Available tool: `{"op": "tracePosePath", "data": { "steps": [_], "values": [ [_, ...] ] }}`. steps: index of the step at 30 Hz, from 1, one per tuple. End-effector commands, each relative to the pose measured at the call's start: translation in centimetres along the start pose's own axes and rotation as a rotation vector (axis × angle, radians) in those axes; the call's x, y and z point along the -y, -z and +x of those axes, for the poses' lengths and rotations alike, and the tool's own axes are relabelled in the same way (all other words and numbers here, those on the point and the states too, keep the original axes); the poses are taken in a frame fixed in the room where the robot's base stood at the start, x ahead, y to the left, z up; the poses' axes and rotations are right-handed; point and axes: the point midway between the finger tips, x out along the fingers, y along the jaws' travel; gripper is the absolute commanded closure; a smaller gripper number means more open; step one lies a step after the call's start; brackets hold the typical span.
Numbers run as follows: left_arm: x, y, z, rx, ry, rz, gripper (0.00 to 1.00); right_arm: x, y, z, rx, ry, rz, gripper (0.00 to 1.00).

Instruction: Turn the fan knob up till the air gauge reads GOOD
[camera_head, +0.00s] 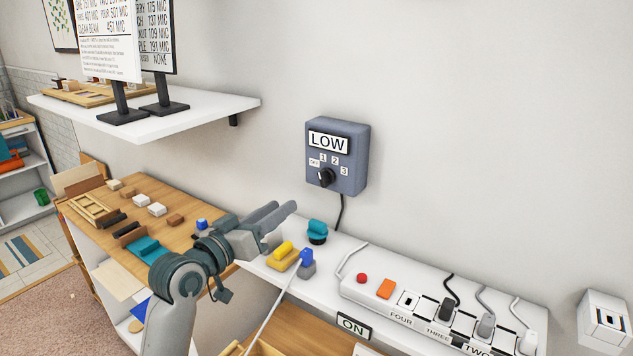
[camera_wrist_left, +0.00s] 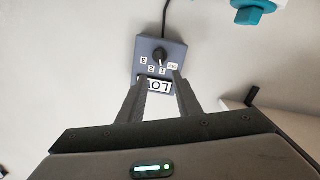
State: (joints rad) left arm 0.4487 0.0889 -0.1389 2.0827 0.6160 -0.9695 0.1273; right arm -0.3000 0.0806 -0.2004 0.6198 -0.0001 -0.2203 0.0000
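The fan control is a blue-grey wall box (camera_head: 350,155) with a white plate reading LOW (camera_head: 328,142). Its black knob (camera_head: 326,178) sits low on the face among marks OFF, 1, 2 and 3. The knob also shows in the left wrist view (camera_wrist_left: 160,54), where it seems to point toward 1. My left gripper (camera_head: 284,206) is below and left of the box, apart from it. In the left wrist view its fingers (camera_wrist_left: 159,80) are spread and empty, with the box beyond them. No plate reading GOOD shows. My right gripper is out of view.
A white ledge (camera_head: 345,258) below the box holds a teal-capped piece (camera_head: 317,228), yellow and blue pieces, and a power strip (camera_head: 430,312). A white shelf (camera_head: 185,118) with signs juts out at upper left. A wooden bench (camera_head: 190,190) with blocks lies left.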

Motion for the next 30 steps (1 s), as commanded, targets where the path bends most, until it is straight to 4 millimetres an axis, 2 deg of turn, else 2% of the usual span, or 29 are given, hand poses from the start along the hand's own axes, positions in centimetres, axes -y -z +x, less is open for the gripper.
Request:
{"op": "tracePosePath", "data": {
  "steps": [21,30],
  "values": [
    [-0.1,0.2,12.1,0.002,0.0,-0.001,0.69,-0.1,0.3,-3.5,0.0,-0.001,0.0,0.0],
    [0.0,0.0,14.7,0.001,0.001,0.0,0.69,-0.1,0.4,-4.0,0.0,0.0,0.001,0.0]
  ]
}}
